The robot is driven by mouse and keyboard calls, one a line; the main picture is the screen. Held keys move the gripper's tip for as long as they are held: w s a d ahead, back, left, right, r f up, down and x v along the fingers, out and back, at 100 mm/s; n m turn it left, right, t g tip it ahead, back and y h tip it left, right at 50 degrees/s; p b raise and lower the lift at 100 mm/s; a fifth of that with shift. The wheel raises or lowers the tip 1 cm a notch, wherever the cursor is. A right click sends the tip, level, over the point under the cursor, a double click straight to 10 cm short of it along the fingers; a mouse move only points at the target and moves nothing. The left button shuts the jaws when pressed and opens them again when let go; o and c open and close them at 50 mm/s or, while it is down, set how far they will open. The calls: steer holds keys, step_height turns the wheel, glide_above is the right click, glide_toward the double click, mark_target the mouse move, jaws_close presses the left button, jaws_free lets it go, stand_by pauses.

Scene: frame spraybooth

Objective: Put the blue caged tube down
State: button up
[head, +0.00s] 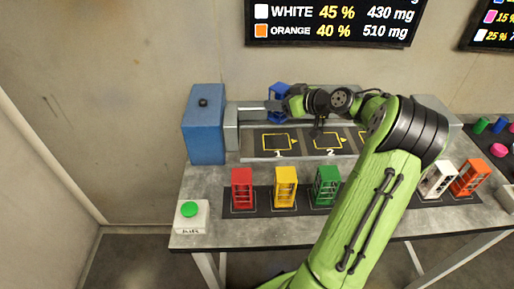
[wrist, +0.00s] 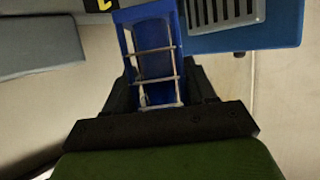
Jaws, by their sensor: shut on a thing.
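The blue caged tube (head: 277,90) is held up at the back of the table, above the far side of the belt with the numbered yellow squares. In the wrist view the blue caged tube (wrist: 150,50) sits between the dark fingers, its open side with pale bars showing. My gripper (head: 284,104) is shut on it; it also shows in the wrist view (wrist: 160,92).
A blue box (head: 204,125) stands left of the belt (head: 300,154); its grille (wrist: 225,12) shows in the wrist view. Red (head: 242,189), yellow (head: 286,187), green (head: 327,186), white (head: 439,180) and orange (head: 470,178) caged tubes stand along the front. A green button (head: 190,210) is front left.

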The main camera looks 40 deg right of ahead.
step_height(320, 180, down, 10)
steer(key=b, duration=0.2)
steer(key=shift+r+b, duration=0.15)
steer(key=shift+b, duration=0.15)
steer(key=o, duration=1.2)
steer(key=shift+s+r, duration=0.15)
steer(key=p+v, duration=0.2)
steer(key=v, duration=0.9)
steer(key=shift+s+r, duration=0.1)
steer(key=shift+s, duration=0.25)
